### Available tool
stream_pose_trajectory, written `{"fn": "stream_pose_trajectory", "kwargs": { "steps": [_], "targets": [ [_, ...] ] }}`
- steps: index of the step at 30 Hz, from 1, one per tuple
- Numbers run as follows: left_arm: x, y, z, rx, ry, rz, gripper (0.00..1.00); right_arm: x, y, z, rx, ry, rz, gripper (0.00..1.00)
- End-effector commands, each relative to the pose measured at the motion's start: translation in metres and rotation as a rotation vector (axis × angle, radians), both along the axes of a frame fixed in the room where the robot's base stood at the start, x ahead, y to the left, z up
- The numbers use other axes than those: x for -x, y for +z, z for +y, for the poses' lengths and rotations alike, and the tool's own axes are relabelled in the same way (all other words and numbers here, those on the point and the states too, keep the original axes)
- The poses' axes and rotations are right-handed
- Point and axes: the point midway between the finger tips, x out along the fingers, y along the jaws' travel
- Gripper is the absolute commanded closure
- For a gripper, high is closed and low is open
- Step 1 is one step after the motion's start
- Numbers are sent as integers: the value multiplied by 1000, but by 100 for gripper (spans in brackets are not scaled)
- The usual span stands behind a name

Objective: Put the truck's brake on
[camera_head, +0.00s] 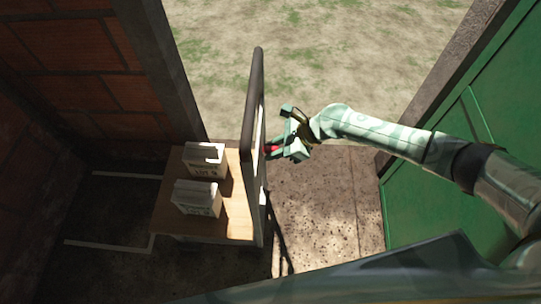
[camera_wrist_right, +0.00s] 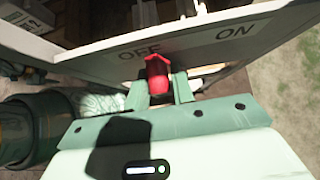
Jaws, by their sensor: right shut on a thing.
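The truck (camera_head: 238,205) has a wooden deck and a tall dark push handle (camera_head: 255,90) at its right end. In the right wrist view its end plate (camera_wrist_right: 190,50) bears the words OFF at the left and ON at the right. A red brake knob (camera_wrist_right: 157,76) stands just below the OFF word, left of ON. My right gripper (camera_wrist_right: 157,90) is shut on this knob, with one finger at each side. In the head view the right gripper (camera_head: 275,151) reaches the handle end from the right, with a little red showing. My left gripper is out of view.
A brick wall (camera_head: 60,60) is at the left, and a green panel (camera_head: 440,180) is at the right. White lines mark the dark floor left of the truck. Bare paving (camera_head: 325,215) lies right of it.

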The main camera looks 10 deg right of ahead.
Motion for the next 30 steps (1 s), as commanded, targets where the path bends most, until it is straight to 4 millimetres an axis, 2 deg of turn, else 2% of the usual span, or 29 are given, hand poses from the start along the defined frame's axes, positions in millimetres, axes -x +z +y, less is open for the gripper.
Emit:
{"fn": "stream_pose_trajectory", "kwargs": {
  "steps": [11, 21, 30],
  "targets": [
    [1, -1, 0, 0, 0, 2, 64, -5, 0, -3, 4, -3, -2, 84],
    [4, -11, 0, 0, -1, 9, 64, -29, 3, -10, 4, -4, -3, 84],
    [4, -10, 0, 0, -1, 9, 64, -30, 6, -10, 2, -4, -3, 84]
  ]
}}
